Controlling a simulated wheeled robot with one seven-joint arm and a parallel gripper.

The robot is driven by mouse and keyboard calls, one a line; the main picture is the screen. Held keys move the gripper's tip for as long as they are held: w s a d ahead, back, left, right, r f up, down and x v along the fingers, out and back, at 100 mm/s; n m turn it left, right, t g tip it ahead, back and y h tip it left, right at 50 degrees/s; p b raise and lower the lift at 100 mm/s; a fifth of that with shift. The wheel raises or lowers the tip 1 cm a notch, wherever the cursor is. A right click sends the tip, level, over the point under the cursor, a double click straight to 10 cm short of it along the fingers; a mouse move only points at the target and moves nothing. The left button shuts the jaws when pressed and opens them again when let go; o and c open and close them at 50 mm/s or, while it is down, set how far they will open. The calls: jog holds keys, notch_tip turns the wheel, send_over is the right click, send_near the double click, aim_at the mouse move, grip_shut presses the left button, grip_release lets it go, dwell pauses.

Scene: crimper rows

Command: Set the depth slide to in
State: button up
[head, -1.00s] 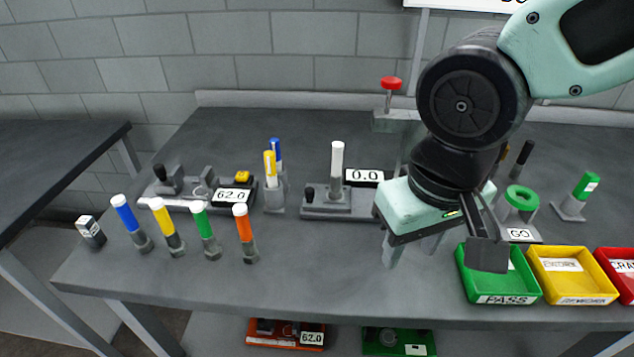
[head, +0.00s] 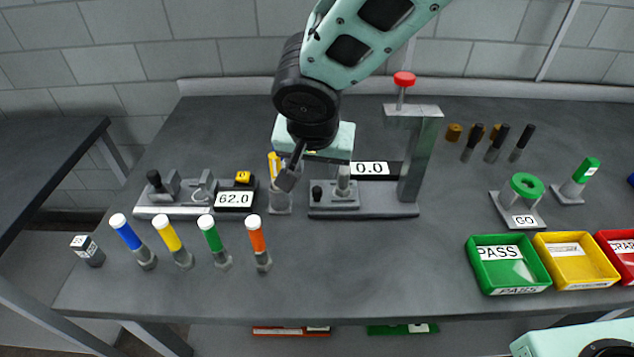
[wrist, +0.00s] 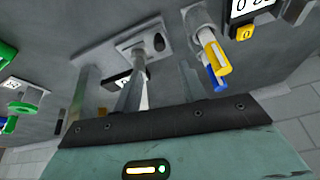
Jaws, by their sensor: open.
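A grey fixture (head: 375,208) with a small black knob (head: 317,192) stands mid-bench beside a 0.0 display (head: 371,168). The knob also shows in the wrist view (wrist: 158,42). No label shows which part is the depth slide.
A holder with yellow and blue pens (wrist: 215,62) is close beside my gripper. A tall column (head: 419,155) with a red knob (head: 404,79) rises at the fixture's right. Several coloured markers stand at front left; a green PASS tray (head: 508,288) is at right. The front middle is clear.

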aim_at(318, 188)
jog(key=p+x, duration=0.1)
jog(key=x, duration=0.8)
jog(key=shift+w+f, duration=0.1)
jog(key=shift+f, duration=0.3)
jog(key=shift+d, duration=0.1)
grip_shut()
